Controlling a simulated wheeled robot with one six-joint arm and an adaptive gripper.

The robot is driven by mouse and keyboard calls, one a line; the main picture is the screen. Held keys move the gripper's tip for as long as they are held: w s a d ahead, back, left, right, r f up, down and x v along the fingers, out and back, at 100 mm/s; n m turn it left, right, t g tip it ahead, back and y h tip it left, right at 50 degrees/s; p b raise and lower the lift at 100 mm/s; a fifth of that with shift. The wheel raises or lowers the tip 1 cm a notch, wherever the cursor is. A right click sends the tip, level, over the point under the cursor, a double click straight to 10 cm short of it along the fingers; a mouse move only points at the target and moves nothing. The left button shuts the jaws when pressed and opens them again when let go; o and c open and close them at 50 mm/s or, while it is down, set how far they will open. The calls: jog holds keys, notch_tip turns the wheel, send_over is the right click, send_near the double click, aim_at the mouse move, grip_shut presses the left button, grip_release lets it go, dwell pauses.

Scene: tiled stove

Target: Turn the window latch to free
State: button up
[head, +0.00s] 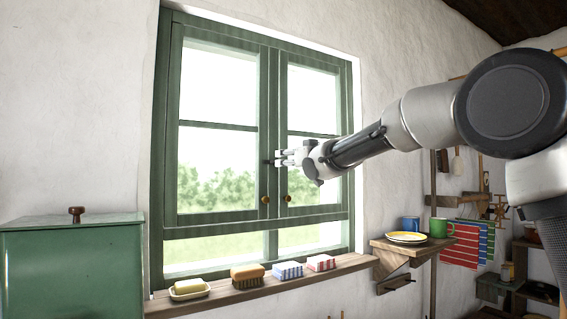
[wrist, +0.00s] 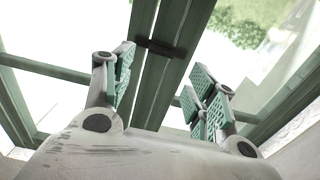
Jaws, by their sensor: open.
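A green two-sash window (head: 268,135) fills the middle of the head view. The window latch (wrist: 160,49) is a small dark bar lying across the meeting stiles in the wrist view. In the head view its dark left end (head: 267,162) shows just left of my fingertips; the rest is hidden. My gripper (head: 281,158) is in front of the meeting stiles at latch height. In the wrist view my gripper (wrist: 163,75) has its fingers spread, with the latch beyond and between them. Nothing is held. I cannot tell whether the fingers touch the latch.
Two brass knobs (head: 264,199) (head: 286,198) sit below the latch. The wooden sill (head: 215,293) holds soap, a brush and folded cloths. A shelf (head: 410,247) with a plate and mugs stands right. A green box (head: 70,265) stands left.

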jog(key=x, duration=0.7)
jog(key=shift+w+a+f, duration=0.15)
jog(key=shift+w+f, duration=0.05)
jog(key=c, duration=1)
